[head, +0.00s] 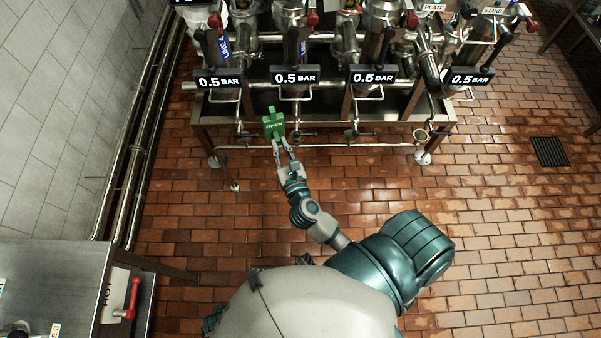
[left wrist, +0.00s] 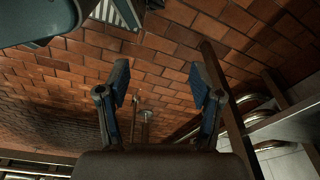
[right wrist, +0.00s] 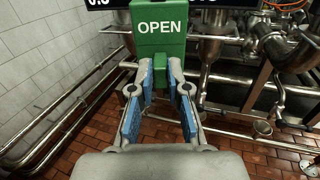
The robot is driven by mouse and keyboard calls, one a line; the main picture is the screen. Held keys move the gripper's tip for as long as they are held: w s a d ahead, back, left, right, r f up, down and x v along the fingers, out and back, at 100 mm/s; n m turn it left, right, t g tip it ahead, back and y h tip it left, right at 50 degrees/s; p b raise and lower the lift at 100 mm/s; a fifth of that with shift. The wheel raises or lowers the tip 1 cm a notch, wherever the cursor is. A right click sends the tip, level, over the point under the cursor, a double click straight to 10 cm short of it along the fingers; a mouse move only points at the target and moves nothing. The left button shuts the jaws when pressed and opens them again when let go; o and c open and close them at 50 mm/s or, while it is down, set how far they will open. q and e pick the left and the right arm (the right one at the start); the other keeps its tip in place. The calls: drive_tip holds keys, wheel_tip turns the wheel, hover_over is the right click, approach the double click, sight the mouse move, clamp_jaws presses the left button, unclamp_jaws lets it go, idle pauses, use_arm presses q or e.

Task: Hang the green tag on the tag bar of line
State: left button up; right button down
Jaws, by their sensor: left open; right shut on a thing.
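The green tag (head: 273,124), marked OPEN, is held upright in front of the valve stand in the head view. My right gripper (head: 284,158) is shut on its lower stem. In the right wrist view the green tag (right wrist: 159,38) stands above the blue finger pads of my right gripper (right wrist: 160,82). The valve lines carry black 0.5 BAR signs, one (head: 218,79) at the left and another (head: 295,76) just above and right of the tag. Thin bars show below the signs; which is the tag bar I cannot tell. My left gripper (left wrist: 162,85) is open and empty in the left wrist view.
The metal valve stand (head: 330,103) spans the back, with pipes and handles above. A tiled wall with vertical pipes (head: 128,150) is at left. A steel bench (head: 50,280) with a red-handled valve is at lower left. Brick floor is clear to the right, around a drain grate (head: 549,152).

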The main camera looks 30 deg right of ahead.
drive_tip(key=s+d+f+m+g+h+b, duration=0.25)
drive_tip(key=s+f+h+b, duration=0.2)
drive_tip(key=f+b, duration=0.4)
use_arm(q)
drive_tip(key=w+r+p, duration=0.1)
drive_tip(key=w+r, duration=0.2)
drive_tip(key=r, duration=0.9)
drive_tip(key=shift+w+r, duration=0.25)
drive_tip(key=shift+r, duration=0.05)
use_arm(e)
drive_tip(key=f+x, duration=0.1)
drive_tip(key=x, duration=1.5)
drive_tip(key=shift+s+d+f, duration=0.2)
drive_tip(key=shift+d, duration=0.05)
